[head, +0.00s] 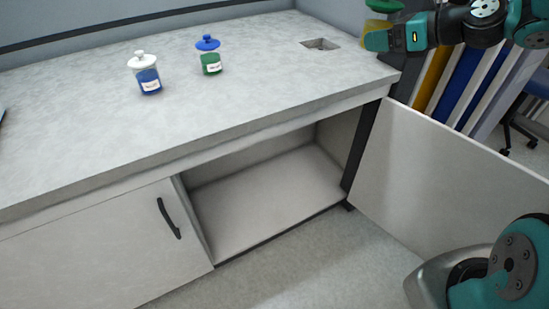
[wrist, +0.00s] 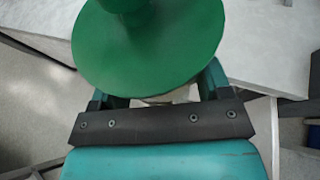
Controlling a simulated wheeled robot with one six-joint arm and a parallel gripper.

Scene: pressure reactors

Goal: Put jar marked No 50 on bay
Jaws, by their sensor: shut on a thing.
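My gripper (head: 376,38) is at the top right of the head view, near the right end of the bench. It is shut on a jar with a green lid (head: 384,6), which also fills the top of the wrist view (wrist: 150,50). The jar's body is mostly hidden and no label on it can be read. A white-lidded jar with blue contents (head: 149,80) and a blue-lidded jar with green contents (head: 211,62) stand upright on the bench. Their labels are too small to read. A square recess (head: 320,44) is in the bench top, left of my gripper.
The grey bench top (head: 250,90) is clear between the jars and its front edge. Below, a cupboard compartment (head: 265,200) is open and empty, with its door (head: 450,170) swung out to the right. A closed door with a black handle (head: 168,218) is at left.

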